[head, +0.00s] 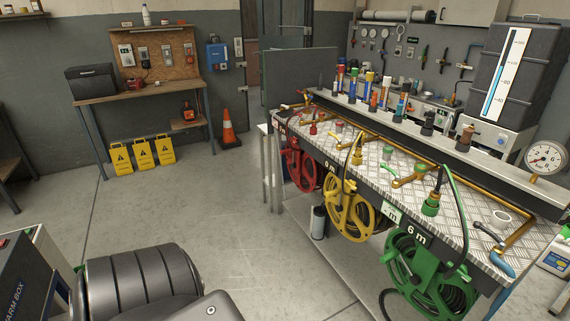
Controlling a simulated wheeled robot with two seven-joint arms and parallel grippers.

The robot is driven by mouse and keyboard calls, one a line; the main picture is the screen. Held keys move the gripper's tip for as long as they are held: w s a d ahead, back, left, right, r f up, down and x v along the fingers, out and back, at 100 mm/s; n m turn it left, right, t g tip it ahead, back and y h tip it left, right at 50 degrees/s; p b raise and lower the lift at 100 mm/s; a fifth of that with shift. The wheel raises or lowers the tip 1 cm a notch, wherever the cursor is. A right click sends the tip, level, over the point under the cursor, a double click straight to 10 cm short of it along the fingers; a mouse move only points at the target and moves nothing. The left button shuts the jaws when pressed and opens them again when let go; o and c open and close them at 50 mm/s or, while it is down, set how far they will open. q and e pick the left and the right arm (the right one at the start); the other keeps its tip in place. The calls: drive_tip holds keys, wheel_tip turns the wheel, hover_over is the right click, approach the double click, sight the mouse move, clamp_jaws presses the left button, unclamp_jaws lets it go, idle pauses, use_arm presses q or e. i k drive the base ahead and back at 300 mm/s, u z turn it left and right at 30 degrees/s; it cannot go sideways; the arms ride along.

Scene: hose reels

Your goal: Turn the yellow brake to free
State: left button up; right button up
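The yellow hose reel (346,212) hangs on the front of the workbench (375,175), between the red reel (297,165) and the green reel (430,275). A yellow hose end (356,155) rises above the bench edge over the yellow reel. The yellow brake is too small in the picture to pick out from the reel, and I cannot tell its setting. Neither of my grippers is in view.
A dark ribbed shape (140,285) fills the lower left. Bottles and nozzles (372,90) stand on the bench's rear ledge. A black cylinder (318,222) stands under the bench. An orange cone (229,130) stands farther back. The floor (230,210) left of the bench is clear.

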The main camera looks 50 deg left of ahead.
sight(352, 184)
drive_tip(key=u, duration=0.8)
drive_tip(key=i, duration=1.55)
drive_tip(key=u, duration=0.2)
